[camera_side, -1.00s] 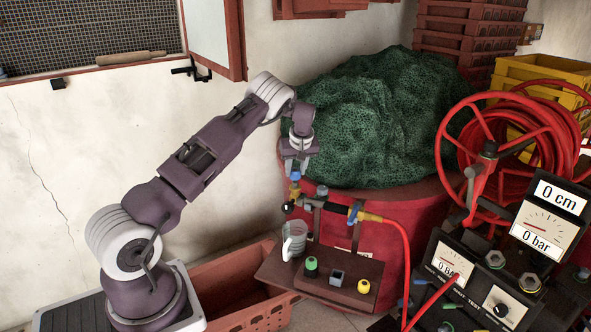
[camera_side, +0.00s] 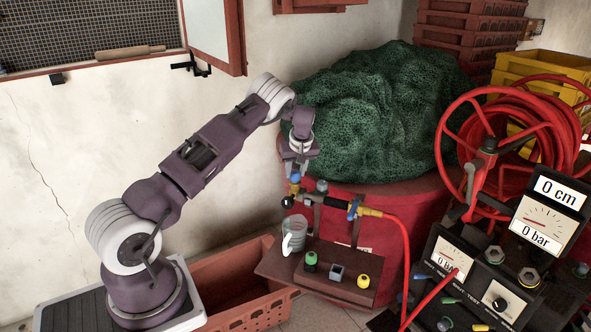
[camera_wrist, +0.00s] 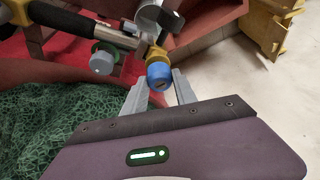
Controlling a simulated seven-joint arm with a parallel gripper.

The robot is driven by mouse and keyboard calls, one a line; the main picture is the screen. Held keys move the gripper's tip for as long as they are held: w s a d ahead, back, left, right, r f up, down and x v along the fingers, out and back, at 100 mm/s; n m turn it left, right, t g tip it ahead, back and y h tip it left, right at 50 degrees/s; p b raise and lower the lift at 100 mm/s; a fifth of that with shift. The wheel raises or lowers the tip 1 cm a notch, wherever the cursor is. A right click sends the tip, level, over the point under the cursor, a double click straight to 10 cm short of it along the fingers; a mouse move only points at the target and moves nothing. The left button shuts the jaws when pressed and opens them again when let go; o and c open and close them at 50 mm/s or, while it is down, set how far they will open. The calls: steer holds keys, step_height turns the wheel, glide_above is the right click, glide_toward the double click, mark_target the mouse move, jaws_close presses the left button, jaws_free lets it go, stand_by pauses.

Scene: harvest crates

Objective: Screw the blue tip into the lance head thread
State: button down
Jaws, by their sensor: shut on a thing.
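The blue tip (camera_side: 295,178) sits at the upturned brass lance head (camera_side: 294,188), in the side view. In the wrist view the blue tip (camera_wrist: 159,76) shows its round end with a small dark slot, and the brass head (camera_wrist: 155,52) is right behind it. My gripper (camera_side: 298,166) is above the head, pointing down. In the wrist view my gripper (camera_wrist: 160,88) has one finger on each side of the tip and is shut on it. The tip and the brass head appear to touch and line up. The thread is hidden, so how deep the tip sits cannot be told.
A brown shelf (camera_side: 270,268) below the lance holds a clear jug (camera_side: 294,236) and green (camera_side: 311,260), grey (camera_side: 337,272) and yellow (camera_side: 363,281) pieces. Green netting (camera_side: 385,115) bulges behind the gripper. A red hose (camera_side: 406,250) runs right to the gauge box (camera_side: 455,255), reading 0 bar.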

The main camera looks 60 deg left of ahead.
steer(key=c, duration=0.9)
jaws_free()
steer(key=shift+f, duration=0.1)
steer(key=v, duration=0.7)
